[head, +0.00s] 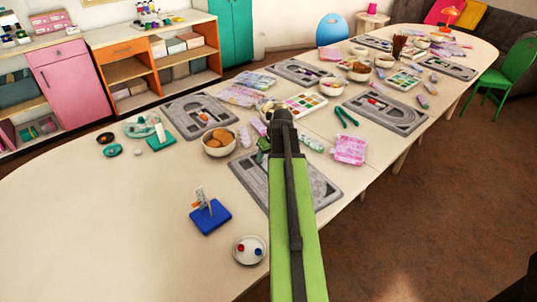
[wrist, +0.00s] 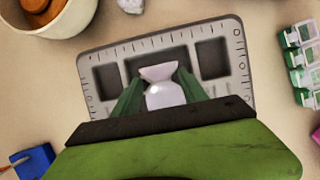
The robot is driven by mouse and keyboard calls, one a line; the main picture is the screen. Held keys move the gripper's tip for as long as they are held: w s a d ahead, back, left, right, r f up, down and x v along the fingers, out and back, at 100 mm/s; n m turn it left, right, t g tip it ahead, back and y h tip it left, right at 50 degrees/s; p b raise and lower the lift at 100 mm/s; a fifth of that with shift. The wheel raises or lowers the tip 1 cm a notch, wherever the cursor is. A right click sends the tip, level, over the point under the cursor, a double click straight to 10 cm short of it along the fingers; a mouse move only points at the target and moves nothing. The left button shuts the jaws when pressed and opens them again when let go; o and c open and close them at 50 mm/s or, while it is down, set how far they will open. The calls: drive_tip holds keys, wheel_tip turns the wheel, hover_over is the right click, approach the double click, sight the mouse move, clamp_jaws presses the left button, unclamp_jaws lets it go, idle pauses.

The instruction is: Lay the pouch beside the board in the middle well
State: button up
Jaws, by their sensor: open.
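The grey bead board (wrist: 240,95) lies under my gripper in the wrist view; in the head view the board (head: 322,190) is partly hidden by my arm. A small pale pouch (wrist: 165,92), pinched near its top, shows over the board's middle well, between the left and right wells. My gripper (wrist: 162,88) is open, with one dark green finger on each side of the pouch. I cannot tell whether the fingers touch it or whether it rests on the well floor. My own gripper body hides the near part of the board.
A bowl of brown pieces (wrist: 60,25) stands at upper left, with a small whitish item (wrist: 131,5) beyond the board. Green-based boxes (wrist: 305,65) stand to the right. A blue block stand (head: 211,216) and a bead dish (head: 249,250) stand at the table's near side.

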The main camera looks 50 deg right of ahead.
drive_tip(key=p+v, duration=1)
drive_tip(key=v, duration=0.2)
drive_tip(key=shift+f, duration=0.1)
drive_tip(key=w+a+f+n+g+y, duration=0.1)
drive_tip(key=w+a+n, duration=0.3)
drive_tip(key=a+n, duration=0.65)
drive_tip(key=w+a+n+g, duration=0.1)
drive_tip(key=w+a+n, duration=0.2)
drive_tip(key=a+n, duration=0.8)
drive_tip(key=s+a+n+g, duration=0.2)
drive_tip(key=s+a+n, duration=0.1)
drive_tip(key=a+n, duration=1.4)
drive_tip(key=a, duration=0.6)
drive_tip(key=shift+a+f, duration=0.4)
